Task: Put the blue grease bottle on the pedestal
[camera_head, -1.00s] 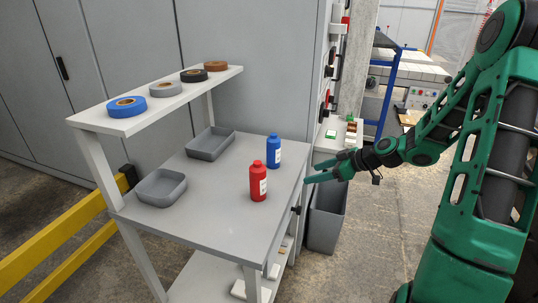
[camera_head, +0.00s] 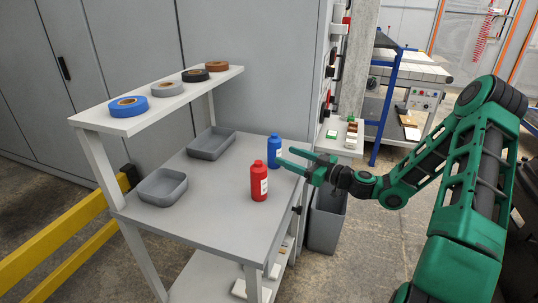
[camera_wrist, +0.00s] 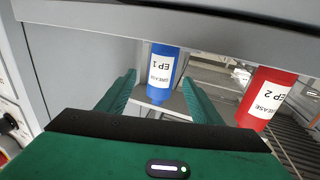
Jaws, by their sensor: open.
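The blue grease bottle (camera_head: 274,146) stands upright on the grey bench, behind the red bottle (camera_head: 259,182). My gripper (camera_head: 285,156) is open and empty, just right of the blue bottle. In the wrist view the blue bottle (camera_wrist: 160,72) shows upside down with an "EP 1" label, between the two spread fingers (camera_wrist: 159,80). I cannot tell whether the fingertips reach around it. I cannot make out a pedestal in either view.
The bench (camera_head: 215,210) also holds two grey trays, one near (camera_head: 162,186) and one far (camera_head: 211,142). A raised shelf (camera_head: 125,125) above its left side carries several tape rolls. A grey bin (camera_head: 327,222) stands on the floor right of the bench. The bench's front middle is clear.

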